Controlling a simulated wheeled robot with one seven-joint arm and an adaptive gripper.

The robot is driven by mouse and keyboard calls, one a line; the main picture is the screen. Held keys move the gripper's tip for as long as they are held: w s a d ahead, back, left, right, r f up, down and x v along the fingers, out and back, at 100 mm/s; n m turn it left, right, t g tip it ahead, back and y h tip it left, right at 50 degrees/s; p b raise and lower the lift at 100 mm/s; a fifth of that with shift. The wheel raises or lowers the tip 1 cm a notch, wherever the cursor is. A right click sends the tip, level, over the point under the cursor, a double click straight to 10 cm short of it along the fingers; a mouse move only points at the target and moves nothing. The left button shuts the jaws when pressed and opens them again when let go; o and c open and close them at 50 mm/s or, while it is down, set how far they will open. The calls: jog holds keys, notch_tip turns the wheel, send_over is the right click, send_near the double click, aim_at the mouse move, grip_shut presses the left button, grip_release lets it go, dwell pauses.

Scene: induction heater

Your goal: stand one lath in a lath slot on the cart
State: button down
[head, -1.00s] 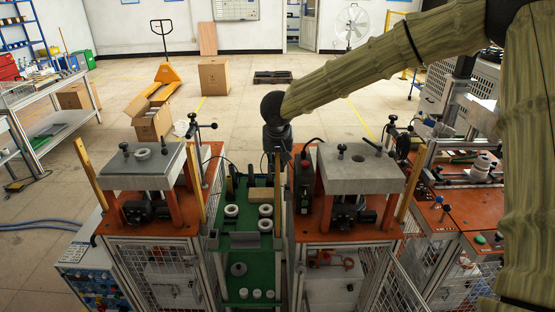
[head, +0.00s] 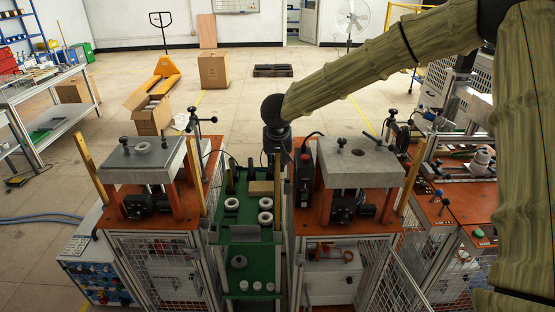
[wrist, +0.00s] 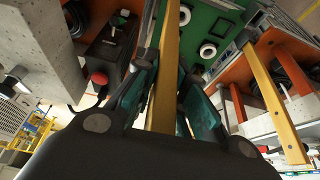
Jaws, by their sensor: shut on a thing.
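My gripper (head: 277,150) is above the rear right part of the green cart (head: 256,255), between the two orange-topped machines. It is shut on an upright wooden lath (head: 277,190), whose lower part hangs down at the cart's right side. The wrist view shows this lath (wrist: 167,75) between the two fingers. Whether its lower end touches the cart or sits in a slot cannot be told. Other laths stand tilted at the left machine's left (head: 86,160) and right (head: 196,175) sides, and at the right machine's right side (head: 412,178). The lath slots are not clearly visible.
The left machine (head: 140,160) and right machine (head: 358,165) stand close on both sides, with grey slabs on top. A red-button control box (head: 304,180) is right beside the gripper.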

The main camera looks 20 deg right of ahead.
jog(key=c, duration=1.4)
grip_release()
jog(key=shift+o, duration=0.2)
jog(key=shift+r, duration=0.1)
jog(key=v, duration=1.1)
jog(key=shift+s+r, duration=0.25)
jog(key=shift+r, duration=0.1)
